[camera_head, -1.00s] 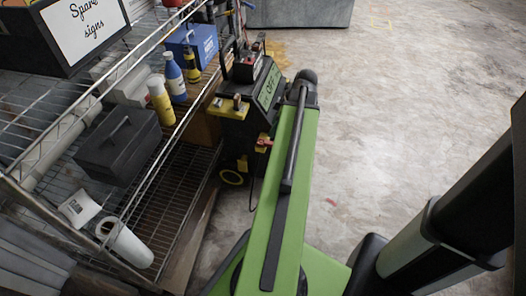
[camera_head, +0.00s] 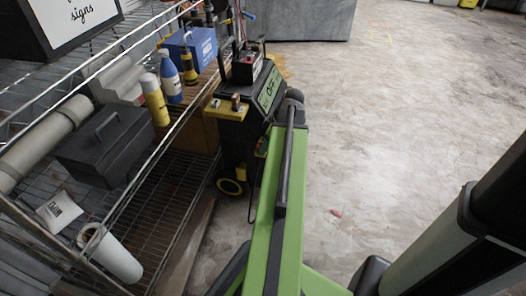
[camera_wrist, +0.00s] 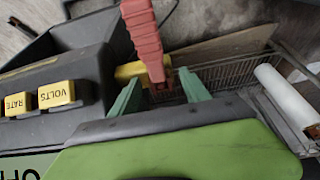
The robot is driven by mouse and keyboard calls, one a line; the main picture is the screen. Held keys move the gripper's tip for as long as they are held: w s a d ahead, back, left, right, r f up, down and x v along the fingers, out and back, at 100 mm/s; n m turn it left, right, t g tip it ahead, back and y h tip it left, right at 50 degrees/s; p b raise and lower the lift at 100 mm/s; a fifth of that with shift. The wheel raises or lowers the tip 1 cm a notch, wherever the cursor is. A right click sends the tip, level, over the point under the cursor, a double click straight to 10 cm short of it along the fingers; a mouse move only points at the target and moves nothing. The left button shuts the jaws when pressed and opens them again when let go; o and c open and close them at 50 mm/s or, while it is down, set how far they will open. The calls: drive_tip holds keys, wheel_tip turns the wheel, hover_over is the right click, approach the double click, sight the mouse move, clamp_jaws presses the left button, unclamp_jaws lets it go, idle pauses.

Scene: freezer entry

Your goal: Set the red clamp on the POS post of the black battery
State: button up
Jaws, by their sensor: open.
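In the wrist view a red clamp (camera_wrist: 143,38) reaches down from the top edge, its lower end by a yellow peg (camera_wrist: 129,72) on the side of a dark machine. My gripper (camera_wrist: 160,92) has two green fingers spread apart, with the clamp's lower end between or just above them. I cannot tell whether they touch. In the head view, a small black box with a red top (camera_head: 246,66), possibly the black battery, sits on the wheeled machine (camera_head: 236,130). I cannot read a POS mark. My arm hides my gripper and most of the clamp there.
The machine has yellow VOLTS (camera_wrist: 57,94) and RATE (camera_wrist: 18,103) buttons. A wire shelf (camera_head: 165,215) on the left holds bottles, a blue box (camera_head: 190,50), a black toolbox (camera_head: 107,145) and a white roll (camera_head: 110,252).

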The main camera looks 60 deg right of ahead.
clamp_jaws()
drive_tip(key=shift+r, duration=0.15)
wheel_tip(320, 180, up, 4)
drive_tip(key=p, duration=0.4)
drive_tip(key=shift+r, duration=0.1)
drive_tip(key=s+d+r+p, duration=0.6)
drive_tip(key=s+d+p, duration=0.1)
drive_tip(key=d, duration=0.2)
drive_tip(key=shift+s+r, duration=0.25)
drive_tip(key=shift+r, duration=0.1)
drive_tip(key=shift+r, duration=0.1)
